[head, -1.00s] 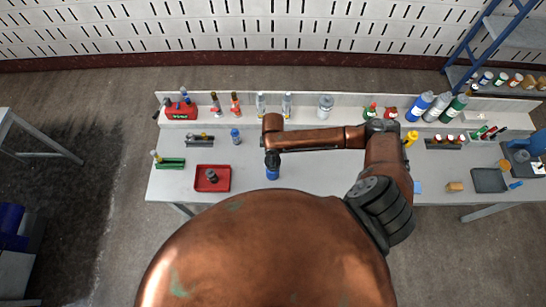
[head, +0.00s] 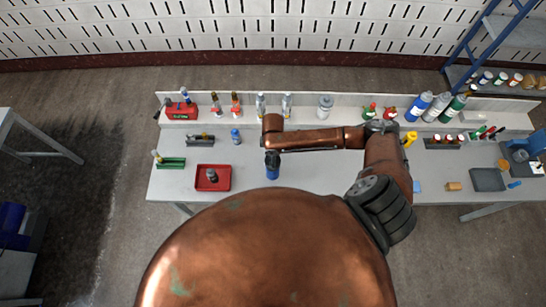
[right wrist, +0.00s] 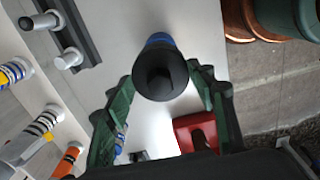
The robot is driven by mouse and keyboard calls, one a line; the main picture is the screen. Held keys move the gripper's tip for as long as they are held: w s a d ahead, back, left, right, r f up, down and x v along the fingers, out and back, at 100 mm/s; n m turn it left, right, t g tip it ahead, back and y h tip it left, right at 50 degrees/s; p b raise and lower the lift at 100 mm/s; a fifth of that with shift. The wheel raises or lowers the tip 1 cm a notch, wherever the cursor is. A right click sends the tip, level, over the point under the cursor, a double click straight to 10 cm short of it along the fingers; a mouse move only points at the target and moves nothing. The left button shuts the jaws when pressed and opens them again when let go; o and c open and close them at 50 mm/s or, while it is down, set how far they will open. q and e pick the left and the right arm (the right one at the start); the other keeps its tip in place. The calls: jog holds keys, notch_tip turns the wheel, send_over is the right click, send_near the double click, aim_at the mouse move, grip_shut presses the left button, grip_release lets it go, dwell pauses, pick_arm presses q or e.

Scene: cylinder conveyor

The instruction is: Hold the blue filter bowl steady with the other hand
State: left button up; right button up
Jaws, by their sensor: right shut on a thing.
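The blue filter bowl (head: 272,174) stands upright near the front edge of the table, left of centre, with a dark top. In the right wrist view I look down on its round black top, with a little of the blue bowl (right wrist: 160,38) showing behind it. My right gripper (head: 272,159) is at the bowl with the arm reaching in from the right. In the right wrist view its green fingers (right wrist: 163,78) lie on either side, shut on the bowl. The contact points are partly hidden. My left gripper is not in view.
A red tray (head: 227,187) holding a dark part lies left of the bowl. A small blue bottle (head: 236,136) and a grey rack (head: 200,140) stand behind it. Several bottles line the rear shelf. Clear table lies between the tray and bowl.

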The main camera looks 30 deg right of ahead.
jog(key=shift+p, duration=0.55)
dwell(0.6)
jog(key=shift+r+p, duration=0.1)
jog(key=shift+p, duration=0.25)
jog(key=shift+f+b, duration=0.75)
jog(key=shift+f, duration=1.15)
jog(key=o, duration=0.7)
jog(key=c, duration=0.8)
jog(key=o, duration=1.1)
